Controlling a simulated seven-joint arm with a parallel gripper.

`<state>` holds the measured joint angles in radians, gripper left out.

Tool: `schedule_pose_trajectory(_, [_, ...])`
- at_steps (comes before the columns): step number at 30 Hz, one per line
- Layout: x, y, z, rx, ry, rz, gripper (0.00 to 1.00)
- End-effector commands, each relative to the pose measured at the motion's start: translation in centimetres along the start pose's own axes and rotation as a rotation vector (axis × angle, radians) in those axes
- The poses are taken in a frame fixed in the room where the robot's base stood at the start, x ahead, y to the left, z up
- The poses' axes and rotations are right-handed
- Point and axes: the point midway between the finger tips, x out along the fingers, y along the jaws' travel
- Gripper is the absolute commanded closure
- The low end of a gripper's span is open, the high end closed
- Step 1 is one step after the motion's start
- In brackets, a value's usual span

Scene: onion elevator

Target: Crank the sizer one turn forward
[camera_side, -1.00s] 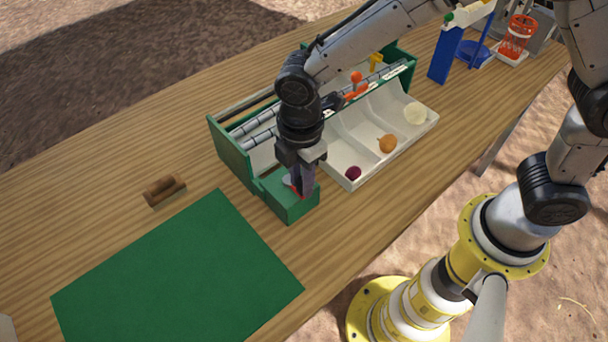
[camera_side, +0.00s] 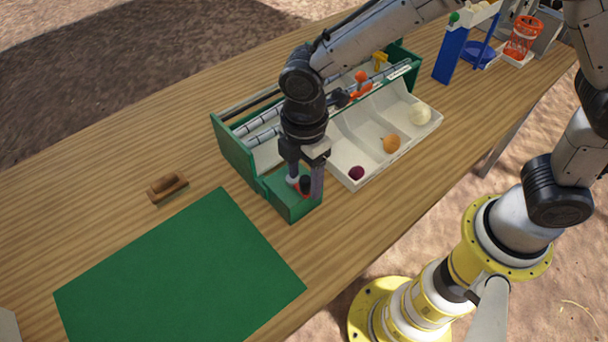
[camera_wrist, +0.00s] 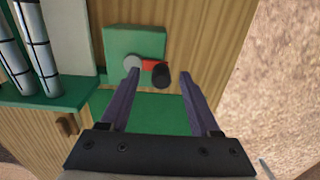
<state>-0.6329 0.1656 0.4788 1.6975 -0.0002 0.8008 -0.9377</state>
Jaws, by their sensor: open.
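The sizer (camera_side: 236,158) is a green frame with grey banded rollers (camera_side: 262,137), which also show at the left in the wrist view (camera_wrist: 35,50). At its near end is a green block (camera_side: 290,208) bearing the crank: a grey hub (camera_wrist: 132,63), a short red arm (camera_wrist: 150,65) and a black knob (camera_wrist: 161,76). My gripper (camera_wrist: 160,74) is open over the crank, pointing down. The knob lies between its two fingertips, with visible gaps on both sides. In the side view my gripper (camera_side: 306,190) partly hides the crank.
A white sloped tray (camera_side: 350,182) holds a purple, an orange and a white onion in separate bays. A green mat (camera_side: 180,270) and a wooden-handled brush (camera_side: 167,188) lie at left. Blue parts (camera_side: 450,55) and an orange basket (camera_side: 522,37) stand at the far right.

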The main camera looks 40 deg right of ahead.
Motion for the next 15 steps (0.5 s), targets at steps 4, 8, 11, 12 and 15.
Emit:
schedule_pose_trajectory(4, [-1.2,0.0,0.0,0.000,0.001,0.002,0.37])
schedule_pose_trajectory(8, [-2.1,0.0,0.0,0.000,0.002,0.003,0.37])
schedule_pose_trajectory(11, [-2.9,0.1,-0.1,0.000,0.002,0.003,0.37])
schedule_pose_trajectory(12, [-3.1,0.1,0.0,0.000,0.002,0.003,0.37])
schedule_pose_trajectory(15, [-3.9,0.1,0.0,0.000,0.002,0.003,0.37])
